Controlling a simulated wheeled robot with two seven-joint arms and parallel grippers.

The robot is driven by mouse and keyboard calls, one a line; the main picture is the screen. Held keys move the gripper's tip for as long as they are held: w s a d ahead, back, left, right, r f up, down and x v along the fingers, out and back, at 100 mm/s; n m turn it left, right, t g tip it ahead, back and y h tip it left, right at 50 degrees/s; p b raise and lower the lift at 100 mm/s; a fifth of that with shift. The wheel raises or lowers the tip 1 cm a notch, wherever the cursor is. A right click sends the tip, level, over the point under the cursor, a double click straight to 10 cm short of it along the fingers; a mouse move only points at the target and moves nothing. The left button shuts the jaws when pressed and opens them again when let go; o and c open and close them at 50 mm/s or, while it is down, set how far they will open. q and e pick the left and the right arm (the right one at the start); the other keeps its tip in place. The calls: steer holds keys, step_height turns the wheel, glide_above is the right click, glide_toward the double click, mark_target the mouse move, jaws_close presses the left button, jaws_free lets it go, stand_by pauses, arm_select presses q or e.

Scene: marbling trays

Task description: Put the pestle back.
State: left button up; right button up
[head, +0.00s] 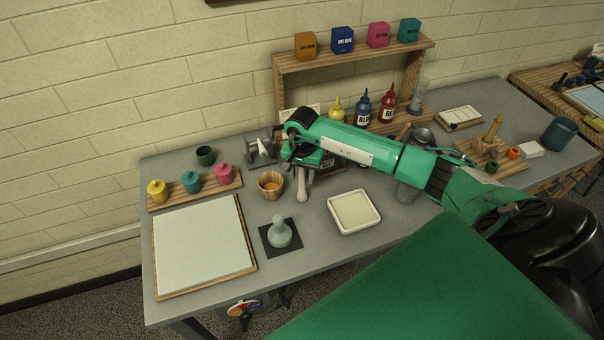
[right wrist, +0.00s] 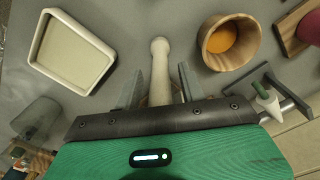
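The pestle (head: 302,188) is a pale rod with a rounded end, on the grey table beside the wooden bowl (head: 270,184). In the right wrist view the pestle (right wrist: 160,72) lies between the two fingers of my right gripper (right wrist: 160,88), with a gap on each side. The right gripper (head: 303,170) is open over the pestle's far part, which its body hides. The wooden bowl, with orange powder inside, also shows in the right wrist view (right wrist: 213,62). My left gripper is not in view.
A white tray (head: 373,222) is to the right of the pestle. A pale glass muller (head: 280,236) stands on a dark square mat in front. A metal device (head: 260,150) stands behind the bowl. Bottles (head: 387,104) stand behind my arm. A large white board (head: 199,285) lies left.

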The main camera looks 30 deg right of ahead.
steer(key=shift+r, duration=0.3)
step_height(320, 180, up, 10)
steer(key=b, duration=0.5)
steer(key=shift+r, duration=0.85)
